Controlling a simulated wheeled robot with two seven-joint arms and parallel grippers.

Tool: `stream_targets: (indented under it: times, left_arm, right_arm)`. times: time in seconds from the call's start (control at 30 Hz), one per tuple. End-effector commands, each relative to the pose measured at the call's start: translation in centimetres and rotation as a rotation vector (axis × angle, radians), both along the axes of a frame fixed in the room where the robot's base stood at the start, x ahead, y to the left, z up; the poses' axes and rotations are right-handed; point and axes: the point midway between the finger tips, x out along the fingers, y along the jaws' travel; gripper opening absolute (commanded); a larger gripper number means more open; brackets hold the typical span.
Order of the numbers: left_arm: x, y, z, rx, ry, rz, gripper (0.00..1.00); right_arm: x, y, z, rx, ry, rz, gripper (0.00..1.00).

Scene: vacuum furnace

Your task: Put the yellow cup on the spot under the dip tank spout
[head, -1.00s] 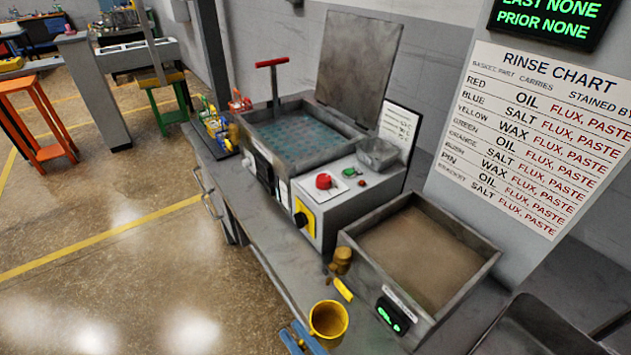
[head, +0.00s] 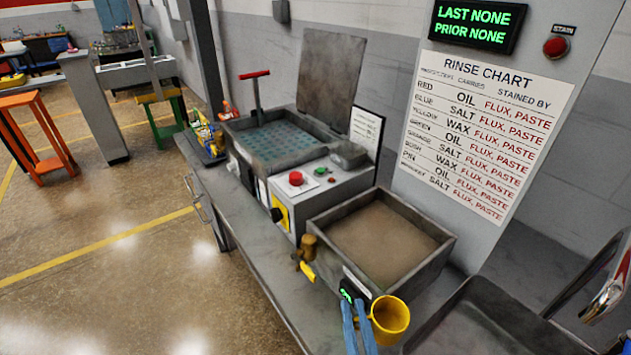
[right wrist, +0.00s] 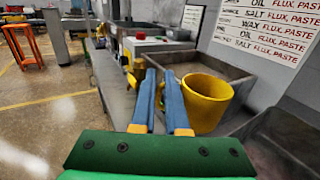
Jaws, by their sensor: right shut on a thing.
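The yellow cup (head: 391,316) is upright near the bottom of the head view, in front of the near corner of the open tank with brown contents (head: 382,245). It also shows in the right wrist view (right wrist: 207,103), right of the fingers. My right gripper (head: 358,310) has blue fingers, shut on the cup at its handle side; the handle is mostly hidden. A brass spout (head: 307,246) with a yellow lever (head: 307,272) sticks out at the tank's left front. The cup is right of the spout, apart from it. The spot under the spout is not clearly visible. My left gripper is not in view.
A machine with a red button (head: 296,178) and a raised lid (head: 331,75) stands behind the tank. A grey basin (head: 480,320) lies to the right. The bench's front strip (head: 262,262) is clear left of the spout.

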Motion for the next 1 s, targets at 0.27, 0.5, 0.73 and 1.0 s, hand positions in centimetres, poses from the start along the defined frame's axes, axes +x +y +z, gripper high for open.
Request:
stream_targets:
  times: [0.27,0.5,0.73,1.0]
  left_arm:
    - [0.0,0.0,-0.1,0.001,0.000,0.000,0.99]
    - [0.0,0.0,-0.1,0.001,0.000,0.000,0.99]
    - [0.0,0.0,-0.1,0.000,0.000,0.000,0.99]
    - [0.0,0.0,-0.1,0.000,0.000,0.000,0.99]
  right_arm:
    - [-0.7,-7.8,1.5,0.002,0.000,-0.474,0.00]
    - [-1.7,-9.9,1.7,-0.004,0.000,-0.606,0.00]
    - [-1.7,-9.8,1.7,-0.003,0.003,-0.604,0.00]
    - [-1.6,-9.8,1.7,-0.004,0.000,-0.600,0.00]
